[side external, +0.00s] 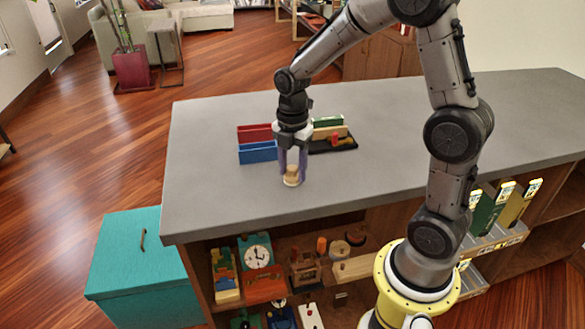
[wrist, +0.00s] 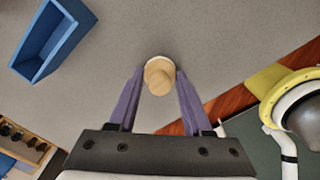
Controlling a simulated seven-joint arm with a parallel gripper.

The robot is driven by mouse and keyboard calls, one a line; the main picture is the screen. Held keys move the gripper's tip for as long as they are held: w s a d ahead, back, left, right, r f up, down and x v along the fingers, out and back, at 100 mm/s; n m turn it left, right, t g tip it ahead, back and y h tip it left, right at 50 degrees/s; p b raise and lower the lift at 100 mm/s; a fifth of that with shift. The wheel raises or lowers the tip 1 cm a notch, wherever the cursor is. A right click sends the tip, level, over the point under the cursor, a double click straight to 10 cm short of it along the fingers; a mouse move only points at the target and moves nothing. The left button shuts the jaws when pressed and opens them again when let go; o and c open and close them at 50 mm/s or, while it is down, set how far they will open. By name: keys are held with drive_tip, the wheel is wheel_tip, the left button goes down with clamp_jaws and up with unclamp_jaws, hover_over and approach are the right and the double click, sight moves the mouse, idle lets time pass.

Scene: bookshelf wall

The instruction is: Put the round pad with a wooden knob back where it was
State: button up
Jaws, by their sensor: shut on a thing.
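My gripper (side external: 292,168) points down over the grey countertop, its purple fingers shut on a small light wooden piece with a round knob (side external: 291,178). In the wrist view the wooden knob (wrist: 160,77) sits between the fingertips, with a thin pale rim showing behind it. This looks like the round pad, but its underside is hidden. It is upright, at or just above the countertop; I cannot tell whether it touches. On the shelf below, round items (side external: 340,248) sit near the middle, partly in shadow.
A blue open box (side external: 258,153) and a red one (side external: 255,133) stand behind and left of my gripper. A black tray (side external: 336,147) with coloured items lies behind and right. The countertop's front left is clear. Toys, including a teal clock (side external: 257,255), fill the shelf below.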

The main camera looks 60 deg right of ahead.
sight(292, 167)
drive_tip(key=shift+f, duration=0.15)
drive_tip(key=o, duration=1.2)
wheel_tip(292, 167, up, 11)
drive_tip(key=s+a+r+m+t, duration=0.1)
drive_tip(key=s+a+m+t, duration=0.1)
drive_tip(key=s+m, duration=0.6)
drive_tip(key=s+a+r+m+t, duration=0.1)
drive_tip(key=s+a+m+t, duration=0.2)
drive_tip(key=s+m, duration=0.6)
drive_tip(key=shift+a+m+t, duration=0.3)
drive_tip(key=shift+a+m, duration=0.2)
drive_tip(key=shift+a, duration=0.55)
drive_tip(key=shift+r, duration=0.1)
